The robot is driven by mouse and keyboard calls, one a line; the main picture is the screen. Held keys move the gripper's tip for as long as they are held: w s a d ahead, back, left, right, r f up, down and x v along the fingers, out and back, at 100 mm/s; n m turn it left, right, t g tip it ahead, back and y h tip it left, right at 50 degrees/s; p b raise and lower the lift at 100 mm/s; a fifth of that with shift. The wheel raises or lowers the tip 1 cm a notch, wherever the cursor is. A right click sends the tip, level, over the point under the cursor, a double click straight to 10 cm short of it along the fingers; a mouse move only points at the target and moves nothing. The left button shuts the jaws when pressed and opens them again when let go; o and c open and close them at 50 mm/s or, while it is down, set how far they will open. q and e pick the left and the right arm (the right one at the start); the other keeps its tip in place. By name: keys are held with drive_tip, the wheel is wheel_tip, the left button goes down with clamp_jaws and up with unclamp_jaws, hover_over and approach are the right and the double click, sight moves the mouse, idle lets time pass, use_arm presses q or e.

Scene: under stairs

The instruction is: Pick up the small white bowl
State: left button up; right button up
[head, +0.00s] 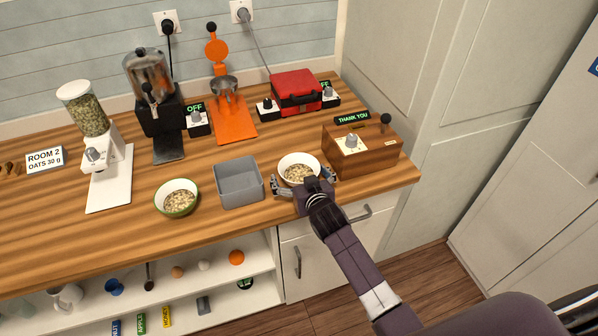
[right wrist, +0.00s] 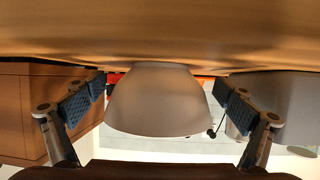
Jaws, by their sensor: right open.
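The small white bowl (head: 284,161) stands upright on the wooden counter with pale flakes in it, between a grey bin and a wooden box. My right gripper (head: 303,184) is at the bowl's near side, low over the counter's front edge. In the right wrist view, which looks upside down, the plain white bowl (right wrist: 158,105) sits centred between the fingers of the open right gripper (right wrist: 158,92). A gap shows on each side, so neither finger touches it. The gripper hides part of the bowl's near side in the head view. My left gripper is not in view.
The grey bin (head: 239,197) stands close left of the bowl, and the wooden box with a knob (head: 366,155) close right. A green-rimmed bowl of flakes (head: 177,211) is farther left. Behind are an orange stand (head: 235,125) and a red press (head: 296,88).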

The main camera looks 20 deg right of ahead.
sight(299, 177)
drive_tip(key=shift+w, duration=0.1)
drive_tip(key=c, duration=1.4)
drive_tip(key=shift+c, duration=0.3)
drive_tip(key=shift+r, duration=0.15)
wheel_tip(299, 177, up, 20)
drive_tip(key=b, duration=0.2)
idle(0.5)
